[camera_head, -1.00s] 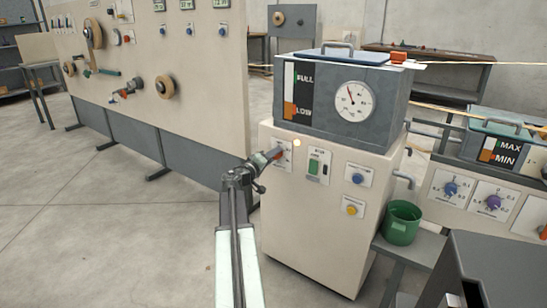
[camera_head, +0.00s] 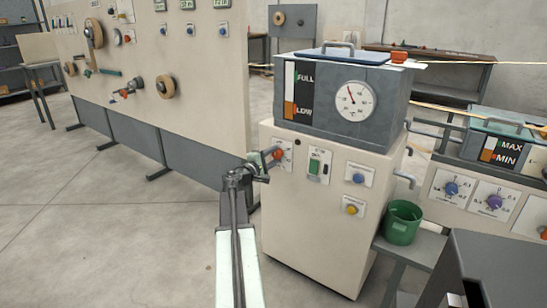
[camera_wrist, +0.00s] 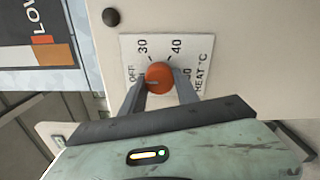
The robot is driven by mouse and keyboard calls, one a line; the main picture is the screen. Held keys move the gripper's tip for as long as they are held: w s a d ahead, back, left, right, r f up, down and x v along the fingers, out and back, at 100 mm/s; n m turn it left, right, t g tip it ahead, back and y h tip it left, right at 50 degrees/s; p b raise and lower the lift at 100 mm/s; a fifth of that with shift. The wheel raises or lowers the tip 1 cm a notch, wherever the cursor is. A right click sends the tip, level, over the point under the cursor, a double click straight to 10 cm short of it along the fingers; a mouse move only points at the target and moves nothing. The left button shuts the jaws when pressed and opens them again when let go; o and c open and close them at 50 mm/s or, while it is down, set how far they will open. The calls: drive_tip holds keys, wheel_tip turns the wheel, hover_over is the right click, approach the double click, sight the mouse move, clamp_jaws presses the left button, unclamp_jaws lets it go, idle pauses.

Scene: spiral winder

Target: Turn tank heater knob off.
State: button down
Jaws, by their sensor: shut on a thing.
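The tank heater knob (camera_wrist: 159,75) is round and orange-red, on a white plate (camera_wrist: 190,48) marked OFF, 30, 40, another partly hidden number and HEAT °C. Its dark mark points left in the wrist view, toward OFF. My gripper (camera_wrist: 160,88) is shut on the knob, one finger on each side. In the head view the knob (camera_head: 279,155) shows at the end of my gripper (camera_head: 272,158), on the upper left of the cream cabinet's front. A small round lamp (camera_wrist: 111,17) beside the plate is dark; it also shows in the head view (camera_head: 297,142).
A green switch (camera_head: 314,167), a blue button (camera_head: 358,178) and a yellow button (camera_head: 352,210) are right of the knob. The grey tank (camera_head: 330,112) with a dial sits on the cabinet. A beige panel (camera_head: 180,70) stands at left; the floor before it is clear.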

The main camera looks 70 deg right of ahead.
drive_tip(key=shift+w+n, duration=0.15)
drive_tip(key=shift+n, duration=0.25)
drive_tip(key=c, duration=0.9)
unclamp_jaws()
drive_tip(key=shift+a, duration=0.5)
drive_tip(key=v, duration=0.7)
drive_tip(key=shift+d, duration=0.15)
